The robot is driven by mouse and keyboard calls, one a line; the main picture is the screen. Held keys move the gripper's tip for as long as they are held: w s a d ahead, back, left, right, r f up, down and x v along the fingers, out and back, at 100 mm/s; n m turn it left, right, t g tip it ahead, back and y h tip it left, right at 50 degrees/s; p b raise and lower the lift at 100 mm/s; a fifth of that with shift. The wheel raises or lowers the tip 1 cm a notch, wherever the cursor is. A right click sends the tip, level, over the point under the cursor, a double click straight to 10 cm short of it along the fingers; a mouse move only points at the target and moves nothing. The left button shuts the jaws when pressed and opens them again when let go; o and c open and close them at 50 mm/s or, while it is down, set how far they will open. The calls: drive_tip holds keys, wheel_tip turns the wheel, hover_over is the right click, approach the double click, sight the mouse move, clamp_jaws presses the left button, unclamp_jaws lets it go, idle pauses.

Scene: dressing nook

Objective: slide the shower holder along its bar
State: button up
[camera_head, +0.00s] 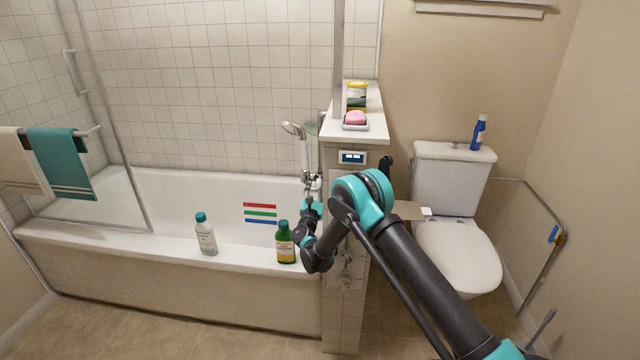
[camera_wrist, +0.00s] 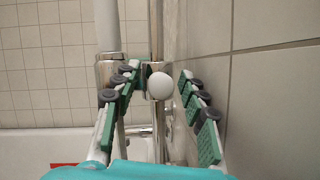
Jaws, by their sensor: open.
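The shower holder (camera_wrist: 110,72) is a chrome sleeve on the left with a round white knob (camera_wrist: 160,86) at its right side. It sits on a vertical chrome bar (camera_wrist: 156,28) beside the tiled wall. A pale shower handle (camera_wrist: 107,25) stands in the sleeve. In the head view, the hand shower (camera_head: 303,152) shows above my gripper (camera_head: 313,192). In the wrist view, my gripper (camera_wrist: 159,74) is open, its green-padded fingers on either side of the knob, with gaps showing. The left fingertip overlaps the sleeve in view; I cannot tell whether they touch.
The tiled wall (camera_wrist: 255,80) is close to my right finger. A white bathtub (camera_head: 110,238) lies to the left, with a white bottle (camera_head: 206,236) and a green bottle (camera_head: 285,246) on its rim. A ledge (camera_head: 367,132) holds pink soap (camera_head: 355,118). A toilet (camera_head: 458,255) stands right.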

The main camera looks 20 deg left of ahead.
sight(321, 158)
drive_tip(key=shift+c, duration=0.5)
clamp_jaws()
drive_tip(key=shift+r, duration=0.1)
wheel_tip(321, 158, up, 8)
drive_tip(key=shift+f, duration=0.1)
drive_tip(key=shift+o, duration=0.5)
unclamp_jaws()
